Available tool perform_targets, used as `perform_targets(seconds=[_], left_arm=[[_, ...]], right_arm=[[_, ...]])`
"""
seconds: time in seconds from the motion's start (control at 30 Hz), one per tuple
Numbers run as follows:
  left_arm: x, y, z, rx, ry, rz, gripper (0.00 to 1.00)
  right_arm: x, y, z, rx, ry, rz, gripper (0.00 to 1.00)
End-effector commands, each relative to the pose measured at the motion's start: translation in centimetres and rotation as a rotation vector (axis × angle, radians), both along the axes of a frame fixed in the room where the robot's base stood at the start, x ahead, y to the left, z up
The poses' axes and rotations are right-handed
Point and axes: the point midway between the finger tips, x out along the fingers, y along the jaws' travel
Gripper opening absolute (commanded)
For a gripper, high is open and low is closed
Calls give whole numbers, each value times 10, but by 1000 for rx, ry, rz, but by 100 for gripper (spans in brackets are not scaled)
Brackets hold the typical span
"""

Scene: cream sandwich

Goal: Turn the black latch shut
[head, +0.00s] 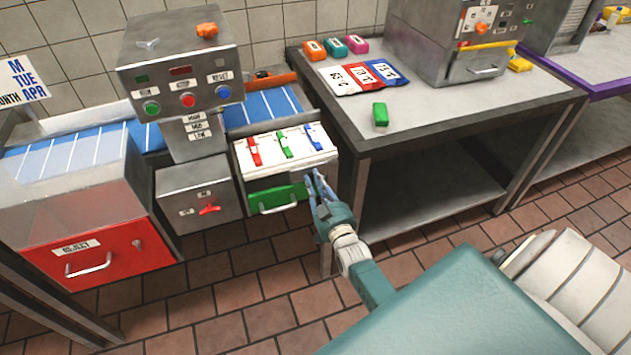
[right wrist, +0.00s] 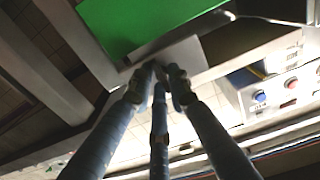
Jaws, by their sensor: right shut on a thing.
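My right gripper (head: 316,190) is at the right end of the green drawer front (head: 262,197), below the white switch panel. In the right wrist view its fingers (right wrist: 162,80) meet on a small dark piece beside the green front (right wrist: 140,22). This fits the black latch, but the fingertips hide most of it. I cannot tell the latch's angle. The drawer's metal handle (head: 279,208) is left of the gripper and apart from it. My left gripper is not in view.
The white panel (head: 290,152) carries red, green and blue switches. A metal table (head: 440,115) with packets and a green block (head: 380,114) stands close on the right. A red reject drawer (head: 88,255) and a grey box with a red knob (head: 209,209) are to the left.

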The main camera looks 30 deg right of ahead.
Motion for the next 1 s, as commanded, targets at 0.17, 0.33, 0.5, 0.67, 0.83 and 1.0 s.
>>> perform_targets(seconds=[0.17,0.33,0.5,0.67,0.83,1.0], left_arm=[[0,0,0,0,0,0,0],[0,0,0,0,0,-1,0],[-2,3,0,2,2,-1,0],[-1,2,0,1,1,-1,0],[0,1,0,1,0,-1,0],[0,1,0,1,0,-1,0]], right_arm=[[2,4,3,-2,-6,6,33],[2,3,2,-2,-4,5,33],[-2,3,0,0,-1,4,33],[-23,8,-1,0,2,3,33],[-59,17,-1,0,2,3,33],[-91,25,0,-1,0,4,33]])
